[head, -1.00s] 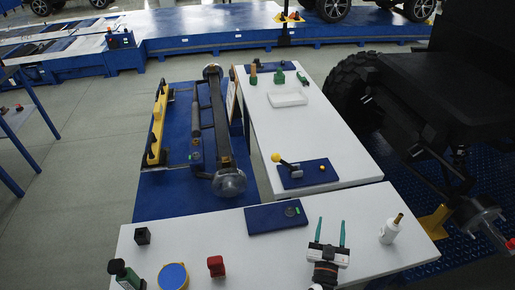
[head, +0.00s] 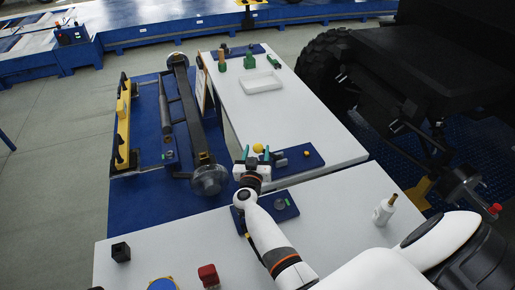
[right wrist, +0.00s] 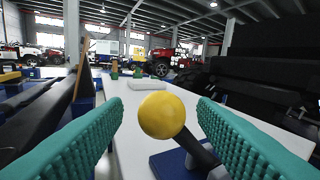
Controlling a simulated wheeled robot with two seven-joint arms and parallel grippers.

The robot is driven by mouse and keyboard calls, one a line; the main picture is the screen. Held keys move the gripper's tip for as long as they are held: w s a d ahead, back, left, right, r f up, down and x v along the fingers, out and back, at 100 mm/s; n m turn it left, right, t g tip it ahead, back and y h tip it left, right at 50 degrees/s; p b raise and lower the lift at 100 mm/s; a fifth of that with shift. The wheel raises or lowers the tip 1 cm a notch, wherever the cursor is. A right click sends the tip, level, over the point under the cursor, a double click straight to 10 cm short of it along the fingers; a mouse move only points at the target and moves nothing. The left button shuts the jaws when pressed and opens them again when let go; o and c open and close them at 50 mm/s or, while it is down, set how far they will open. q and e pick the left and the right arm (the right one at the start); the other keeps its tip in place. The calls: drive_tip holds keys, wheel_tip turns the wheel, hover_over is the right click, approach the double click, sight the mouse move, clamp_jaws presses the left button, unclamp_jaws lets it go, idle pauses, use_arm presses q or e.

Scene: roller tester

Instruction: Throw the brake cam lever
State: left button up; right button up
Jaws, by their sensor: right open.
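The brake cam lever has a round yellow knob (head: 258,148) on a dark arm. It is mounted on a blue plate (head: 310,154) on the white table. My right gripper (head: 256,154) is open, with teal ribbed fingers pointing at the knob. In the right wrist view the knob (right wrist: 162,115) sits in the gap between the two fingertips, with space on both sides. The lever's arm runs down to the right from it. My gripper partly hides the lever in the head view. My left gripper is out of view.
A white tray (head: 261,82) and green parts (head: 249,62) stand further back on the table. A second blue plate (head: 283,204) lies under my right arm. A white bottle (head: 385,210) stands at the right. A roller assembly (head: 209,178) lies left of the lever.

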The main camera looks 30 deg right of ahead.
drive_tip(key=b+x, duration=0.1)
drive_tip(key=x, duration=0.1)
drive_tip(key=shift+w+d+f, duration=0.1)
drive_tip(key=shift+w+d, duration=0.2)
drive_tip(key=shift+w+d+b, duration=0.35)
drive_tip(key=shift+w+d, duration=0.15)
drive_tip(key=shift+c, duration=0.4)
clamp_jaws()
